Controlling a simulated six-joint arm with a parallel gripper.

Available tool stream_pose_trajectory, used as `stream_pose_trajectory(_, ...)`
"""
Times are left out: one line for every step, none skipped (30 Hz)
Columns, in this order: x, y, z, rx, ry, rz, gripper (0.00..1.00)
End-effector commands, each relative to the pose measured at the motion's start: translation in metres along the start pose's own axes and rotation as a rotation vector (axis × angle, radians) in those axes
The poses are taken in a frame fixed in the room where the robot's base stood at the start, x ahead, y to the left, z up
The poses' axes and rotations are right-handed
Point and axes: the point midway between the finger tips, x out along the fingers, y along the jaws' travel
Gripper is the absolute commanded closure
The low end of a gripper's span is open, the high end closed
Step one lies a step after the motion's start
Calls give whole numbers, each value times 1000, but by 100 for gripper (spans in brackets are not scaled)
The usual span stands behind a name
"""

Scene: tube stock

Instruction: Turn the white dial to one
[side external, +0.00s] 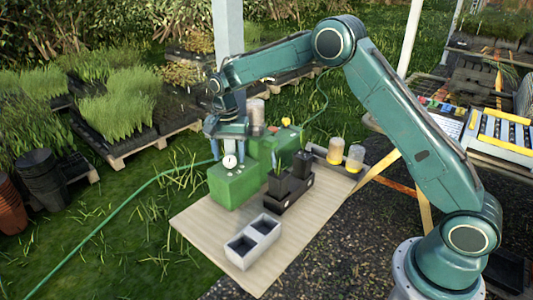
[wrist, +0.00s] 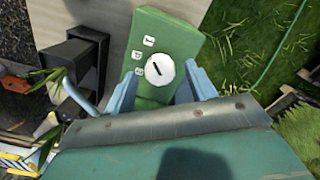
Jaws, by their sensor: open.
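The white dial (side external: 230,161) is on a green box (side external: 232,187) at the left of the board. In the wrist view the dial (wrist: 159,71) is round, with a short dark mark on its face. Small white label plates (wrist: 137,54) with dark characters lie beside it on the green box; I cannot read them surely. My gripper (side external: 228,148) is over the green box at the dial. In the wrist view its pale blue fingers stand open on either side of the dial, with visible gaps. Whether the fingertips reach below the dial's top is unclear.
Black pots (side external: 279,182) with seedlings stand in a black tray right of the green box. A grey two-cell block (side external: 253,240) lies at the board's front. Two clear cups (side external: 336,150) with yellow bases stand behind right. A green hose (side external: 110,208) runs over the grass.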

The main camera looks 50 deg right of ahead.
Motion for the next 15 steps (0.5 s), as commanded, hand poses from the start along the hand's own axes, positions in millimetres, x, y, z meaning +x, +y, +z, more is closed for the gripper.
stream_pose_trajectory(-5,0,0,0,1,-1,44)
stream_pose_trajectory(-8,0,0,0,1,-1,44)
stream_pose_trajectory(-12,0,0,0,1,-2,44)
stream_pose_trajectory(-16,0,0,0,2,-3,44)
stream_pose_trajectory(-20,0,0,0,2,-3,44)
stream_pose_trajectory(-26,0,0,0,2,-3,44)
stream_pose_trajectory(-30,-1,0,0,2,-4,44)
stream_pose_trajectory(-35,0,0,0,2,-3,44)
stream_pose_trajectory(-42,0,0,0,3,-4,44)
stream_pose_trajectory(-48,0,0,0,3,-4,44)
stream_pose_trajectory(-53,0,0,1,3,-4,44)
stream_pose_trajectory(-59,0,-1,1,3,-4,44)
stream_pose_trajectory(-65,0,0,1,2,-4,44)
stream_pose_trajectory(-70,-1,-1,1,3,-5,44)
stream_pose_trajectory(-77,0,0,1,3,-4,44)
